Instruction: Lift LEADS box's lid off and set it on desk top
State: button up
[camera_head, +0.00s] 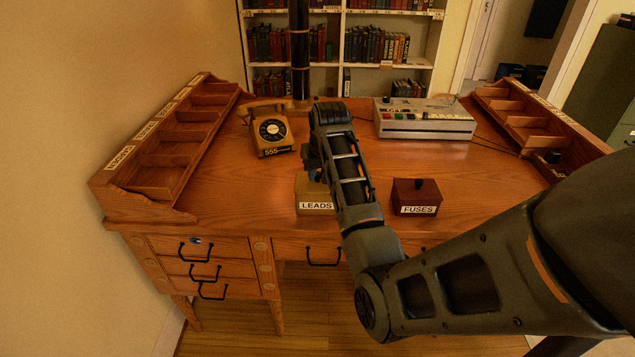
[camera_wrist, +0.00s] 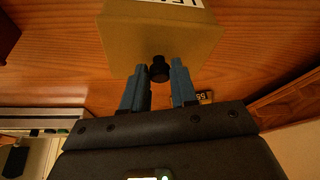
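The LEADS box (camera_head: 315,209) is a tan box with a white label, standing at the desk's front middle. My arm partly covers it in the head view. In the wrist view the box (camera_wrist: 150,35) fills the top, with a dark round knob (camera_wrist: 159,70) on its lid. My gripper (camera_wrist: 159,68) is at the box, its two blue-grey fingers apart on either side of the knob. I see narrow gaps beside the knob and no clear contact. The lid is on the box. The wooden desk top (camera_head: 245,190) is bare left of the box.
A dark red FUSES box (camera_head: 416,197) stands just right of my arm. A tan telephone (camera_head: 268,132) is behind on the left, and a grey device with buttons (camera_head: 425,120) behind on the right. Wooden pigeonhole racks (camera_head: 165,145) line both sides.

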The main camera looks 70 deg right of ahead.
grip_shut()
